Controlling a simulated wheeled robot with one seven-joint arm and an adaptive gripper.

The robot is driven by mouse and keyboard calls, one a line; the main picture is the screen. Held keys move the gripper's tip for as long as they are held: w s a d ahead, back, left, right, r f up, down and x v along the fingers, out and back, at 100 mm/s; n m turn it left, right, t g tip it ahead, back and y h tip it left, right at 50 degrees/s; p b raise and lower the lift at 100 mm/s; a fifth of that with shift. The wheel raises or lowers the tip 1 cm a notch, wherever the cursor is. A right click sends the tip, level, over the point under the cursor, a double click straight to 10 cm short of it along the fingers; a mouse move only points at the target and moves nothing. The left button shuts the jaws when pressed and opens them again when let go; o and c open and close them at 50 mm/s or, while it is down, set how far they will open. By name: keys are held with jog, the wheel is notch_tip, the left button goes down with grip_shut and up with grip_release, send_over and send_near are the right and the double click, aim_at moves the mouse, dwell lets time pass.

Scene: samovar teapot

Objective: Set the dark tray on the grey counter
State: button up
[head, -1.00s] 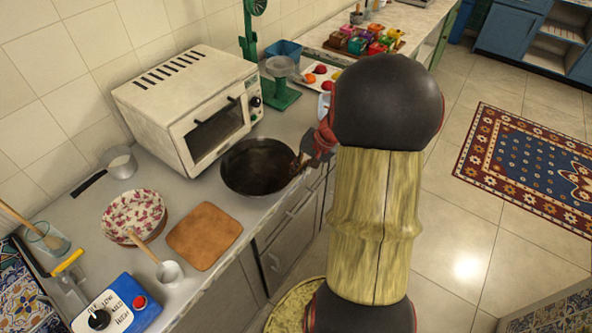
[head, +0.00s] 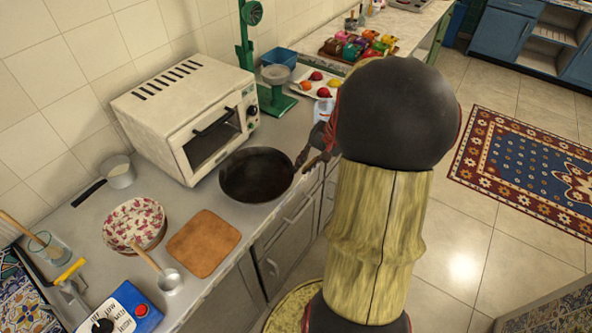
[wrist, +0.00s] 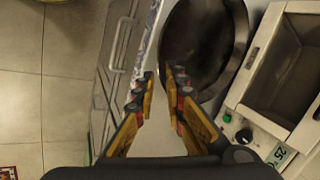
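A round, deep dark vessel (head: 257,175), more like a pan than a flat tray, rests on the grey counter (head: 205,208) in front of the white oven. It also shows at the top of the wrist view (wrist: 205,45). My gripper (head: 308,160) is at the right side of this vessel, near the counter's front edge, partly hidden by my arm. In the wrist view its two fingers (wrist: 164,88) are apart with nothing between them, and the vessel's rim lies just beyond the fingertips. I see no other clearly dark tray.
The white oven (head: 190,120) stands behind the vessel. A brown board (head: 203,244), a patterned bowl (head: 133,222) and a small pot (head: 119,170) are to its left. A green scale (head: 276,95) stands beyond the oven. A tray of colourful items (head: 333,46) is on the far counter.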

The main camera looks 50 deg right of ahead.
jog(key=shift+p+v, duration=0.45)
jog(key=shift+v, duration=1.9)
jog(key=w+a+r+n+g, duration=0.1)
jog(key=w+a+r+n, duration=0.3)
jog(key=a, duration=0.5)
jog(key=s+a+r+n, duration=0.2)
jog(key=a+r+n, duration=0.1)
jog(key=a, duration=0.5)
jog(key=s+a+r+n+t+h, duration=0.1)
jog(key=s+a+r+n, duration=0.1)
jog(key=a, duration=0.6)
jog(key=s+a+r+n+h, duration=0.1)
jog(key=s+a+r+n, duration=0.2)
jog(key=a, duration=0.5)
jog(key=shift+s+r+n+t, duration=0.3)
jog(key=shift+s+r, duration=0.25)
jog(key=shift+r, duration=0.25)
jog(key=shift+a, duration=0.2)
